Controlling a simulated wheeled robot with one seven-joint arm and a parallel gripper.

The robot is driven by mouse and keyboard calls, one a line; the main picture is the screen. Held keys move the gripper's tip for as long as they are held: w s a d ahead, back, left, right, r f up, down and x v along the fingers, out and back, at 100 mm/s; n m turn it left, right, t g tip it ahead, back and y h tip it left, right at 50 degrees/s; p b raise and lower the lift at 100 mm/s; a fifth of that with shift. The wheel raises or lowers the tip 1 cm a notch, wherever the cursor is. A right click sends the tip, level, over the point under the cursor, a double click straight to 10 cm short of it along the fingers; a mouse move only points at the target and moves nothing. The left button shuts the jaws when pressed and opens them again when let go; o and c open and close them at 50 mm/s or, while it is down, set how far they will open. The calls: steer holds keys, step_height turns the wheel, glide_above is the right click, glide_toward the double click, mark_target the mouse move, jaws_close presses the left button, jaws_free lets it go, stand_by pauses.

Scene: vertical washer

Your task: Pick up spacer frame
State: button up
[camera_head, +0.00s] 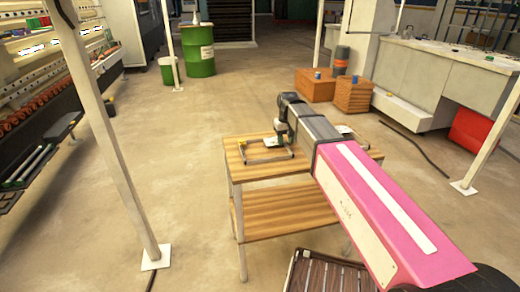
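A thin grey frame (267,160), which looks like the spacer frame, lies flat on the top of a wooden two-tier table (250,173), near its left end. My arm reaches across the table from the lower right. My gripper (282,139) points down at the far right part of the frame, over or at its bars. The fingers are small and dark here, and I cannot tell whether they touch the frame or are open or shut. My arm hides the middle of the tabletop.
A white post (120,150) stands left of the table. A dark slatted rack or seat (325,275) is at the bottom. Wooden boxes (315,87) and a white bench (435,75) are at the back right, and green drums (197,50) at the back. The floor left of the table is clear.

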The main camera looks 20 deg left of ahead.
steer(key=shift+f, duration=0.35)
jaws_close()
steer(key=shift+r, duration=0.15)
steer(key=shift+r, duration=0.5)
steer(key=r, duration=0.2)
steer(key=s+r, duration=0.1)
steer(key=shift+s+a+r, duration=0.1)
steer(key=shift+a+r, duration=0.25)
steer(key=s+a+r, duration=0.6)
steer(key=s, duration=0.2)
